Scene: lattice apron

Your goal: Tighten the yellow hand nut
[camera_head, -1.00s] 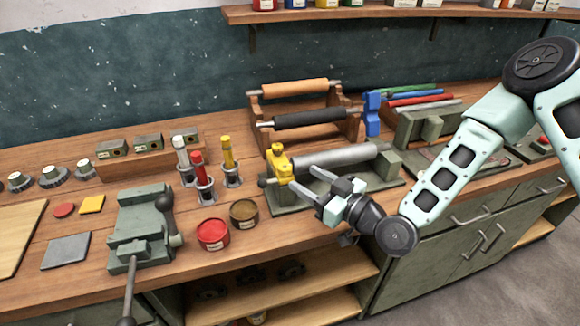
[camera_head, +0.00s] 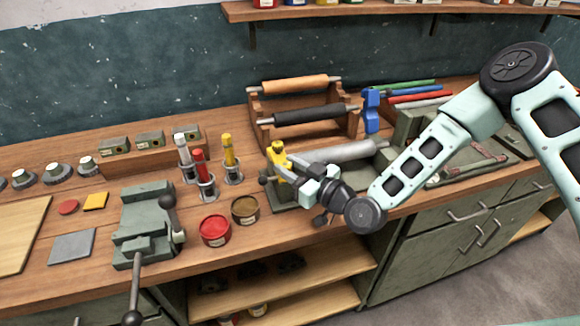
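The yellow hand nut (camera_head: 277,152) is at the left end of a horizontal grey cylinder (camera_head: 352,151) on a green-grey base (camera_head: 281,199) on the workbench. My gripper (camera_head: 292,168) reaches it from the right and front. Its fingers overlap the nut's lower right side in the picture. The fingertips are partly hidden against the nut, so I cannot tell whether they touch or close on it. The upper part of the nut shows clear above the gripper.
A red tin (camera_head: 215,231) and a brown tin (camera_head: 245,210) stand left of the gripper. Red (camera_head: 200,166) and yellow-handled (camera_head: 229,151) tools stand in holders nearby. A rack with rollers (camera_head: 310,115) is behind. A green vise (camera_head: 146,220) is at the left.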

